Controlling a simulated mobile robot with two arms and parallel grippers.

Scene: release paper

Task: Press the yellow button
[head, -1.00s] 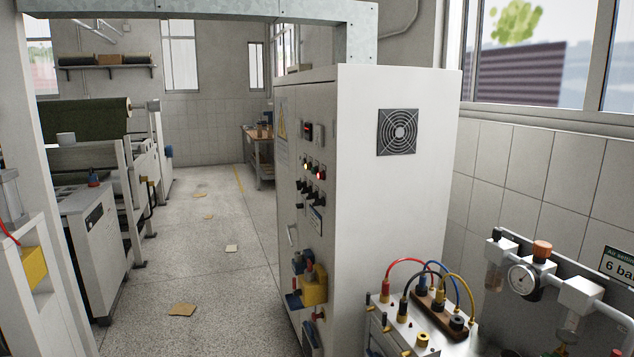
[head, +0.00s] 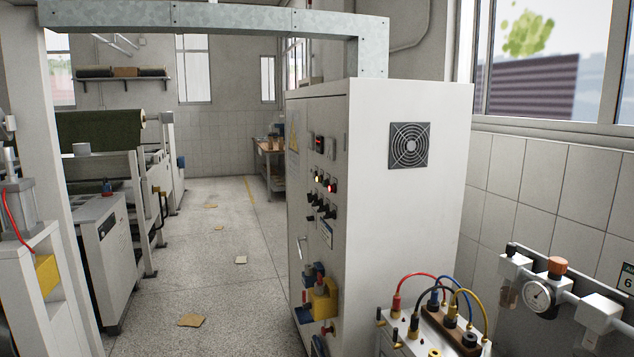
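A small lit yellow button or lamp (head: 317,177) is on the narrow front face of the tall white cabinet (head: 405,240), beside a red lit one (head: 331,187). I see the panel at a steep angle, so I cannot tell whether the yellow one is a button or only a lamp. A yellow box (head: 324,302) sticks out lower on the same face, with red and blue parts around it. Neither of my grippers is in view.
A bench unit with coloured cables (head: 436,318) stands at the lower right, near a pressure gauge (head: 537,296) on the wall. Machines (head: 105,245) line the left side. The aisle floor between is open, with scattered paper scraps (head: 191,320).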

